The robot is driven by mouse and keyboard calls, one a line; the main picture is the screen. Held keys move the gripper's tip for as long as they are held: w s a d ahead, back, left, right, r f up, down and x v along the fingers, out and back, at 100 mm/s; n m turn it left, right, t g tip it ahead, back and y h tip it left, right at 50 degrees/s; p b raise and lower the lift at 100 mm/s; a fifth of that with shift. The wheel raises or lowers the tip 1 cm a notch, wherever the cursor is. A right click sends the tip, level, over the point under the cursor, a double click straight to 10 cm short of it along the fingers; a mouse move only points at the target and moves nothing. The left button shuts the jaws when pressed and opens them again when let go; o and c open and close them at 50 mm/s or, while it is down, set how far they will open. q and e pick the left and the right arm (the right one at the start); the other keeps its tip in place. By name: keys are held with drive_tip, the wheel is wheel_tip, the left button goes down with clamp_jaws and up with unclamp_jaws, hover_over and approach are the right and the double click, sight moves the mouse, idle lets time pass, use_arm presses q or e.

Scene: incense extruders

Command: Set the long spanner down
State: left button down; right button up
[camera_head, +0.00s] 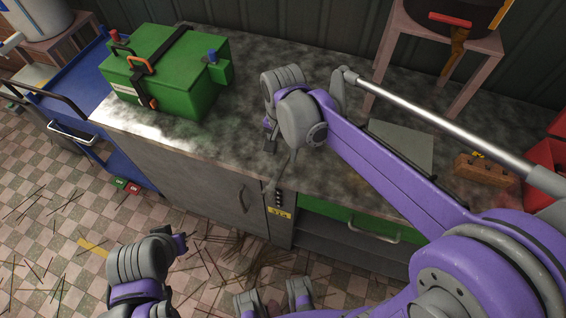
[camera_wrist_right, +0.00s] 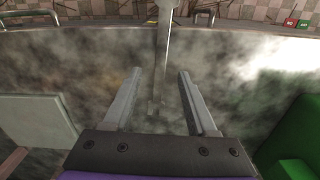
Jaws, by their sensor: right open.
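The long spanner (camera_wrist_right: 163,48) is a grey metal bar in the right wrist view, running from the top edge down between my right fingers. It appears to lie on the stained worktop, with its far part reaching past the front edge. In the head view it shows as a thin grey strip (camera_head: 284,168) at that edge. My right gripper (camera_wrist_right: 160,73) is open, one finger on each side of the spanner with gaps visible. In the head view the right gripper (camera_head: 269,136) is mostly hidden by its wrist. My left gripper (camera_head: 181,243) is low, away from the worktop; its jaw opening is unclear.
A green metal box (camera_head: 165,75) stands on the worktop (camera_head: 325,60) at left. A grey flat plate (camera_head: 402,140) and a wooden block (camera_head: 484,169) lie at right. A blue trolley (camera_head: 75,82) stands beyond the left end. Sticks litter the floor.

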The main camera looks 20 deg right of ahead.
sight(283, 164)
wheel_tip(283, 164, down, 4)
drive_tip(key=shift+f, duration=0.1)
clamp_jaws()
idle(0.4)
